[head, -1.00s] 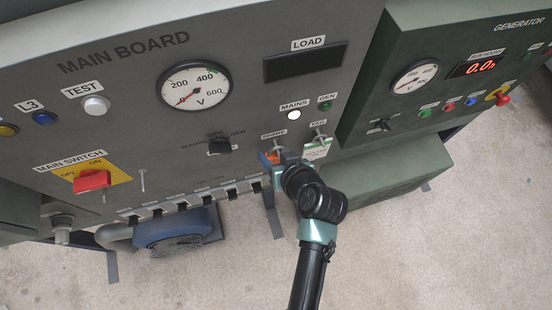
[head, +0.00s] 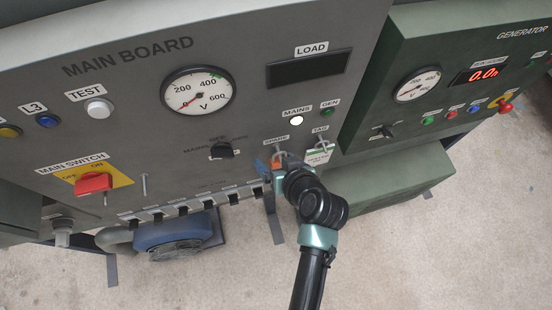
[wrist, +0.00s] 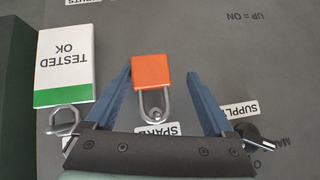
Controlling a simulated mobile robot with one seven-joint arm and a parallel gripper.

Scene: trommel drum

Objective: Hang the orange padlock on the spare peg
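The orange padlock (wrist: 152,71) shows in the wrist view, which is upside down to the board's lettering. Its metal shackle points toward the SPARE label (wrist: 156,129) and appears to loop around the spare peg there, so the padlock seems to hang from it. My gripper (wrist: 158,74) is open, with one blue finger on each side of the padlock and a visible gap on both sides. In the head view the padlock (head: 276,161) is a small orange patch under the SPARE label, partly hidden by my gripper (head: 272,168).
A white and green TESTED OK card (wrist: 63,60) hangs from a ring beside the padlock; it also shows under the TAG label in the head view (head: 318,156). A black switch knob (wrist: 253,130) lies on the other side. A row of breakers (head: 183,210) runs along the board's lower edge.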

